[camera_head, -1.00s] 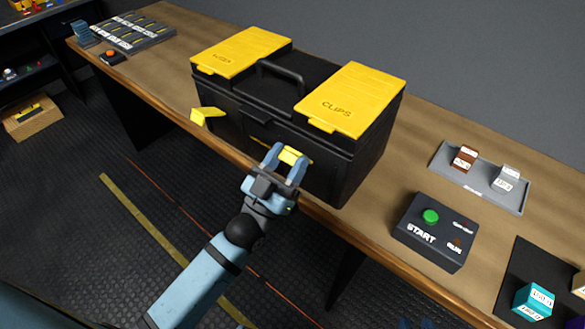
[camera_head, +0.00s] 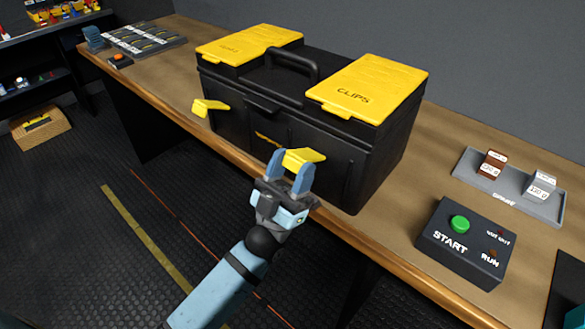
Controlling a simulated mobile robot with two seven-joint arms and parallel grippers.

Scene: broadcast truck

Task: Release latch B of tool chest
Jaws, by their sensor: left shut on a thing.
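The black tool chest (camera_head: 270,120) stands on the wooden bench, its two yellow top lids down. One yellow latch (camera_head: 209,106) on the left of the chest's front sticks outward. A second yellow latch (camera_head: 303,158), on the right of the front, is tilted outward too. My left gripper (camera_head: 289,172) is shut on this right latch, with its blue fingers on either side of it. I cannot read a letter on either latch.
A black box with a green START button (camera_head: 459,223) sits on the bench to the right of the chest. Behind it is a grey tray (camera_head: 508,192) with small labelled blocks. A small box with an orange button (camera_head: 120,60) and a grey case (camera_head: 145,40) stand at the far left.

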